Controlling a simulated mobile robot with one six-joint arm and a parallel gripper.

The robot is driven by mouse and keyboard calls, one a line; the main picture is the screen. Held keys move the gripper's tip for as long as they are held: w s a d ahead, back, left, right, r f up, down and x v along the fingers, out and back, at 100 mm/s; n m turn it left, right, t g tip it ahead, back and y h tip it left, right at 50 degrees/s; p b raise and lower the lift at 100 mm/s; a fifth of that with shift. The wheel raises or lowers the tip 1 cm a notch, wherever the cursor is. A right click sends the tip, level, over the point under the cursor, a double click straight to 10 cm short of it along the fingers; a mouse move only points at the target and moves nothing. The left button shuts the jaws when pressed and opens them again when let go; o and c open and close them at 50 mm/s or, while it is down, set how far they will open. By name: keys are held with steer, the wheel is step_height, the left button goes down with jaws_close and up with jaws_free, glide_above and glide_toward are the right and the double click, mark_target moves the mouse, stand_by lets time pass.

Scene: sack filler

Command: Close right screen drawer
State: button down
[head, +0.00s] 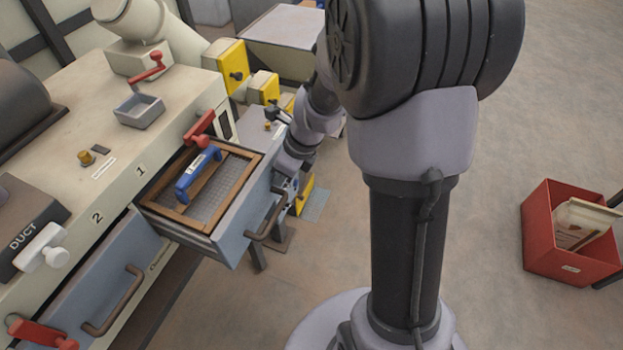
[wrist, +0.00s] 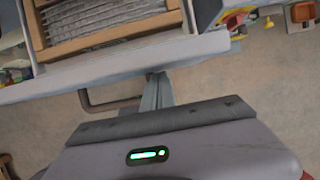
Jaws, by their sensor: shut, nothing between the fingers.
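The right screen drawer (head: 233,226) stands pulled out of the cream cabinet, under the mark 1. It holds a wooden-framed mesh screen (head: 162,208) with a blue grip (head: 197,174) across it. Its brown bar handle (head: 270,218) is on the grey-blue front. In the wrist view, the drawer front (wrist: 120,68) crosses the top, with the screen frame (wrist: 38,28) behind it and the handle (wrist: 97,104) below. My gripper (wrist: 157,84) is shut and empty, its tip close to the front, right of the handle. Contact cannot be told. In the head view the fingers are mostly hidden by the drawer.
A second drawer (head: 75,305) with a brown handle is at the lower left, under the mark 2. Red levers (head: 200,128) and a small grey tray (head: 138,111) are on the cabinet. Yellow boxes (head: 226,62) stand behind. A red bin (head: 563,250) is on the open floor at right.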

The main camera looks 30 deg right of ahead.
mark_target(227, 160)
steer(key=w+a+p, duration=0.2)
steer(key=w, duration=0.1)
steer(key=w+a+p, duration=0.2)
steer(key=w+a, duration=0.1)
steer(key=w, duration=0.1)
steer(key=w+a+p, duration=0.2)
steer(key=w+a, duration=0.1)
steer(key=shift+w+a+r, duration=0.15)
steer(key=shift+w+a, duration=0.05)
steer(key=shift+w, duration=0.2)
steer(key=shift+w+a+p, duration=0.4)
steer(key=shift+w+p, duration=0.1)
